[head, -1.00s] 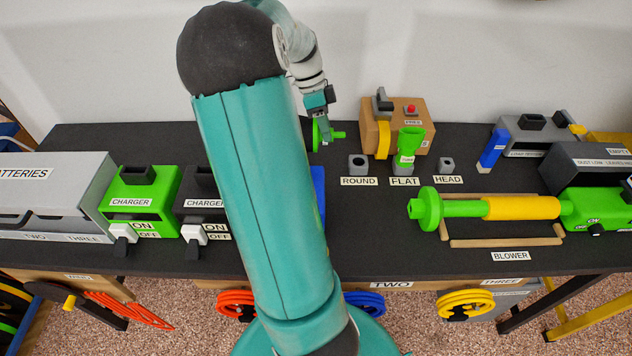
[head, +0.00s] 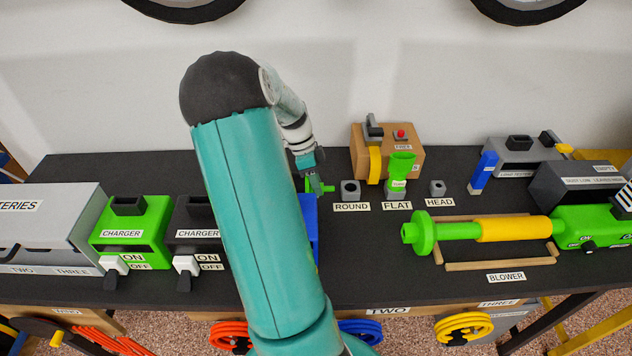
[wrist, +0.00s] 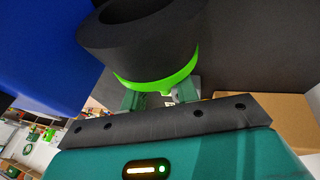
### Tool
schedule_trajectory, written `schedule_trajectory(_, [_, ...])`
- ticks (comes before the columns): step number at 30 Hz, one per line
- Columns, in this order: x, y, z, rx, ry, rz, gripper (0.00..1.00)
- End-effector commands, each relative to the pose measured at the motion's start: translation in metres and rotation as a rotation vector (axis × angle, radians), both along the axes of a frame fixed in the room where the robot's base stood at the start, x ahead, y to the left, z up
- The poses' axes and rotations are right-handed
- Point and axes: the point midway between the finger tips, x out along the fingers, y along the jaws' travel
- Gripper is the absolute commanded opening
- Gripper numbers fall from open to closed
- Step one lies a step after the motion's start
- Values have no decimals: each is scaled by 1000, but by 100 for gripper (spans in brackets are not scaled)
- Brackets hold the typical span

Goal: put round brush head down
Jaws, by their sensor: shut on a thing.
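The round brush head (head: 321,188) is green and partly hidden by my arm and gripper in the head view. In the wrist view it shows as a wide black ring (wrist: 145,32) with a green band (wrist: 160,82) beneath. My gripper (head: 313,176) is shut on it, just left of the grey square holder (head: 350,190) behind the ROUND label (head: 351,207). The gripper's fingers also show in the wrist view (wrist: 160,97), at the green band. I cannot tell whether the brush head touches the table.
A green flat nozzle (head: 400,167) stands in the FLAT holder. The HEAD holder (head: 437,188) is to its right. A wooden box (head: 413,138) is behind. The blower (head: 515,229) lies right. A blue object (head: 311,217) is partly behind my arm; chargers (head: 128,233) stand left.

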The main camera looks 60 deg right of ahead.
Motion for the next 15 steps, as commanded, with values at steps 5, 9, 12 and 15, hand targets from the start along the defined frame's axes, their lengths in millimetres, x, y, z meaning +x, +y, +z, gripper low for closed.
schedule_trajectory(5, [0,0,-3,0,0,1,32])
schedule_trajectory(9, [0,0,-2,0,0,1,52])
schedule_trajectory(12, [0,0,-2,0,0,0,52])
schedule_trajectory(15, [0,0,-2,0,0,0,52])
